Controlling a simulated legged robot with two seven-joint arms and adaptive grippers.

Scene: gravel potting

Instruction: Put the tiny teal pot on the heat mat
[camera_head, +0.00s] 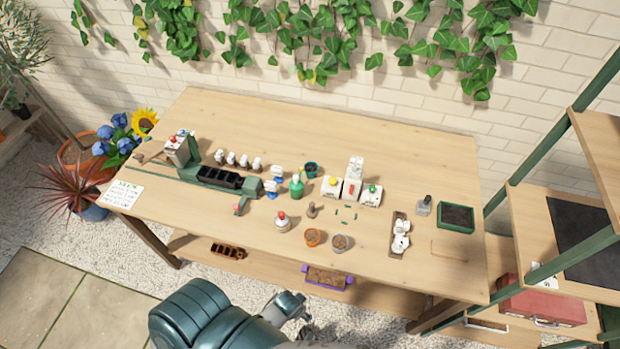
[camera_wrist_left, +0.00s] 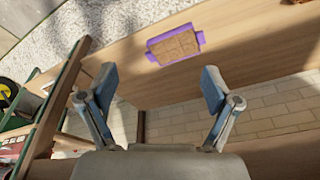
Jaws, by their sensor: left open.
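The tiny teal pot (camera_head: 311,169) stands on the wooden table towards the back middle, with something dark inside it. A flat black mat, apparently the heat mat (camera_head: 590,235), lies on a shelf of the rack at the right, and its right side is cut off by the frame. My left gripper (camera_head: 291,306) is in front of the table's near edge, well away from the pot. In the left wrist view the left gripper (camera_wrist_left: 158,82) is open, with nothing between its fingers. My right gripper does not show.
A green-and-white bottle (camera_head: 297,187) and white containers (camera_head: 352,188) stand close to the pot. Orange pot (camera_head: 313,238) and soil-filled green tray (camera_head: 456,217) are on the table. A purple-ended tray (camera_head: 328,279) sits on the lower shelf. Green rack posts (camera_head: 575,253) flank the mat.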

